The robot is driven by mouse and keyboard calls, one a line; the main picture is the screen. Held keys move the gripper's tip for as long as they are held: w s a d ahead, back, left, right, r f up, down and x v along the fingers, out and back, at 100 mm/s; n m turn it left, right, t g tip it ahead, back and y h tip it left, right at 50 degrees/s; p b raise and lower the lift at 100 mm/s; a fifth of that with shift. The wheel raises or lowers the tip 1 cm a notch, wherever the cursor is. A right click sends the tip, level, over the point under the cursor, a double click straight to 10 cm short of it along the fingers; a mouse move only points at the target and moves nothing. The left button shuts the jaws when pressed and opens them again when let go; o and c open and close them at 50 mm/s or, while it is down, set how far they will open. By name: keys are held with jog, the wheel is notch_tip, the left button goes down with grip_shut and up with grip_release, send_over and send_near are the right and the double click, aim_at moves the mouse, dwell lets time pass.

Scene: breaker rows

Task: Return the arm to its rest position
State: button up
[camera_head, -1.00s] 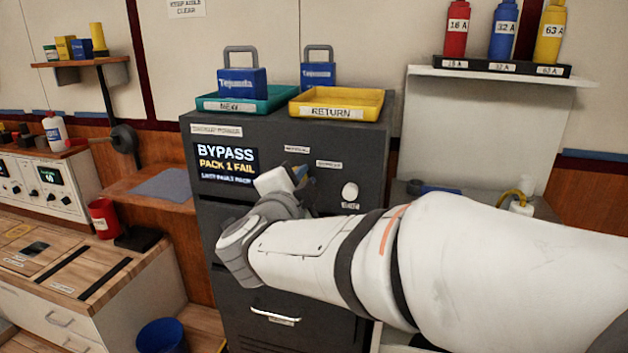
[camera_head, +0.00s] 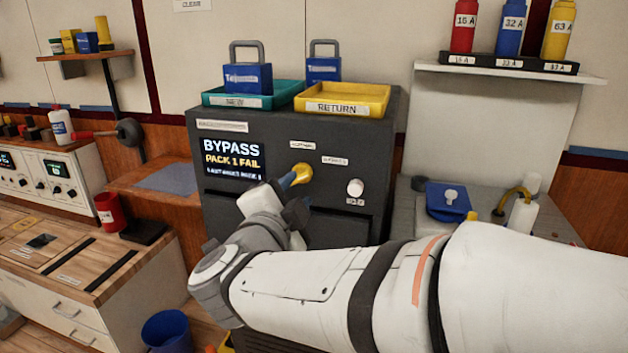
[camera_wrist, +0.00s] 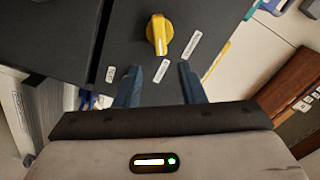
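My gripper (camera_head: 296,192) is in front of the dark grey cabinet (camera_head: 360,130), beside and just below a yellow rotary knob (camera_head: 301,172). In the wrist view its two blue fingers (camera_wrist: 160,88) stand apart with nothing between them. The yellow knob (camera_wrist: 157,32) shows beyond the fingertips, apart from them. My arm is stretched out across the lower right of the head view and covers the lower part of the cabinet. The cabinet screen (camera_head: 232,163) reads BYPASS, PACK 1 FAIL.
A teal tray (camera_head: 225,102) and a yellow RETURN tray (camera_head: 345,108) stand on the cabinet, with blue padlock-shaped packs. A white knob (camera_head: 355,187) is on its front. A wooden workbench (camera_head: 60,250) is left, a blue bin (camera_head: 167,331) on the floor. A counter with bottles is right.

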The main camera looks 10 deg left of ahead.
jog(key=shift+s, duration=0.6)
jog(key=w+d+r+n+g+y+p, duration=0.45)
jog(key=d+n+y+p, duration=0.25)
jog(key=n+p, duration=0.3)
jog(key=s+d+f+n+g+h+p, duration=0.1)
jog(key=s+d+f+g+h+p, duration=0.1)
jog(key=s+d, duration=0.3)
jog(key=s+d+f+n+g+h+p, duration=0.1)
jog(key=s+d+f+g+h+p, duration=0.1)
jog(key=s+d+g, duration=0.3)
jog(key=s+d+f+n+g+h+p, duration=0.1)
jog(key=s+d+g+p, duration=0.3)
jog(key=d, duration=0.8)
jog(key=shift+s+f+h, duration=0.4)
jog(key=shift+s+f, duration=0.35)
jog(key=shift+s, duration=0.35)
jog(key=shift+c, duration=0.4)
